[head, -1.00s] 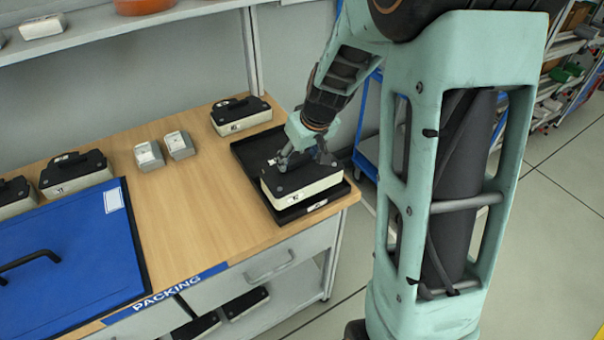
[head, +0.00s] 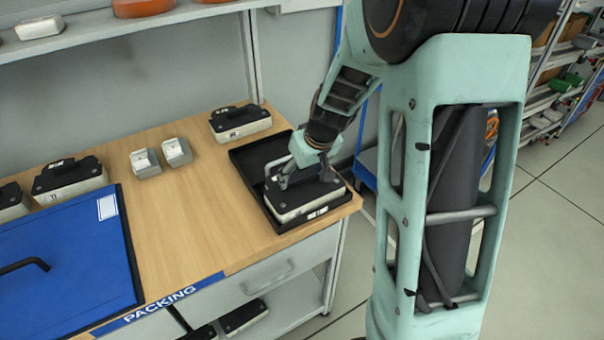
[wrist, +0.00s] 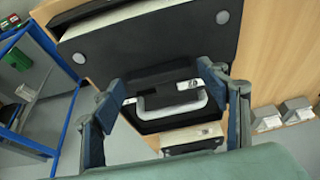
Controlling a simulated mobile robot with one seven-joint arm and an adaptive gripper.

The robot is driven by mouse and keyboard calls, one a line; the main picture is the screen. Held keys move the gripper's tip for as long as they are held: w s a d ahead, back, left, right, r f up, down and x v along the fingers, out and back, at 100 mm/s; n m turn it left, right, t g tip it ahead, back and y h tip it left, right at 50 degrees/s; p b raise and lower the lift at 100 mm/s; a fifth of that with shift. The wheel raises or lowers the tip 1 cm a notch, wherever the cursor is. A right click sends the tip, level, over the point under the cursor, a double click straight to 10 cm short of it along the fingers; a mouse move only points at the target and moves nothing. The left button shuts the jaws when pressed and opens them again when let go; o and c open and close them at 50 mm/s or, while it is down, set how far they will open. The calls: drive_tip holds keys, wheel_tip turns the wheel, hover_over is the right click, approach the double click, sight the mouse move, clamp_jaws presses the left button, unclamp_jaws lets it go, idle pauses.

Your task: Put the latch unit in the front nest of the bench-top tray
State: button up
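The latch unit (head: 296,212) is a cream box with a black top. It sits at the front part of the black bench-top tray (head: 257,155), inside the rim as far as the head view shows. I cannot tell whether its base is fully down in the front nest. My gripper (head: 305,180) is low over the unit's top, its fingers spread. In the wrist view, the fingers (wrist: 163,82) stand either side of a dark raised part and a light grey loop handle (wrist: 170,122). Whether they press on it is unclear. The unit's black top (wrist: 150,45) fills the upper part.
Another similar unit (head: 240,128) stands behind the tray. Two small grey boxes (head: 146,163) (head: 177,153) stand left of it. A blue lidded panel (head: 65,265) with a black handle lies at left. Bare wood (head: 190,215) lies between panel and tray.

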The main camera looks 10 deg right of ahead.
drive_tip(key=shift+o, duration=0.3)
drive_tip(key=shift+s+r, duration=0.1)
drive_tip(key=shift+r, duration=0.5)
drive_tip(key=v, duration=1.1)
drive_tip(key=shift+p, duration=0.35)
